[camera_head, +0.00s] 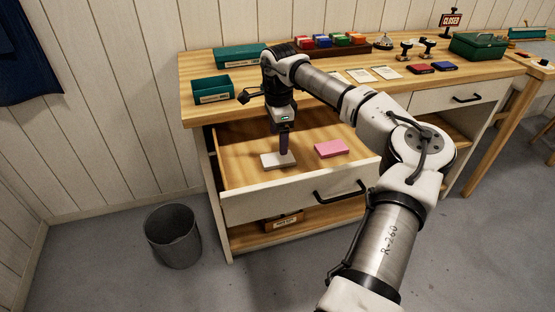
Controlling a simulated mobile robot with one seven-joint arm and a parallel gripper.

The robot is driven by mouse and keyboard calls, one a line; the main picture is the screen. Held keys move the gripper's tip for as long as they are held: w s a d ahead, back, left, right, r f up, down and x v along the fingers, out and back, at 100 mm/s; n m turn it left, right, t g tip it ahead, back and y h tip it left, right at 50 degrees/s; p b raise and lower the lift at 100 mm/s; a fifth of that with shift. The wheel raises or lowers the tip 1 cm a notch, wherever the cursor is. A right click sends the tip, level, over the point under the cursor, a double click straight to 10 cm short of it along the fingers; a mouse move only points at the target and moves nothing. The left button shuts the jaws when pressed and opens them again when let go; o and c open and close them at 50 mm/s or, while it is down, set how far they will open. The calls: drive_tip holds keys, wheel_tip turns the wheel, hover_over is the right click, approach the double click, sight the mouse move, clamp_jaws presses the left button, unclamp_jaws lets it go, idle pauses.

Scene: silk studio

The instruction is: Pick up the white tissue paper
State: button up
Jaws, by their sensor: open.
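A white, flat, block-like item (278,161), seemingly the white tissue paper, lies in the open desk drawer (250,176). My gripper (284,152) points straight down right over it, with the fingertips at or very close to its top. It is open; the gap between the fingers is hard to see from here. The fingers hide part of the white item's upper side. A pink flat block (331,148) lies in the same drawer, to the right of the white one and apart from it.
The drawer's front with its black handle (341,191) stands out from the desk (204,121). Green trays (212,88), cards, ink pads and a green box (478,46) are on the desktop. A grey bin (172,236) stands on the floor at left.

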sight(280, 158)
drive_tip(key=shift+s+d+f+p, duration=0.15)
drive_tip(key=shift+f+p, duration=0.1)
drive_tip(key=shift+f, duration=1.4)
drive_tip(key=shift+w+d+f+p, duration=0.1)
drive_tip(key=shift+f+p, duration=0.15)
drive_tip(key=shift+f, duration=1.4)
drive_tip(key=c, duration=1)
drive_tip(key=shift+r, duration=0.15)
drive_tip(key=shift+c, duration=0.2)
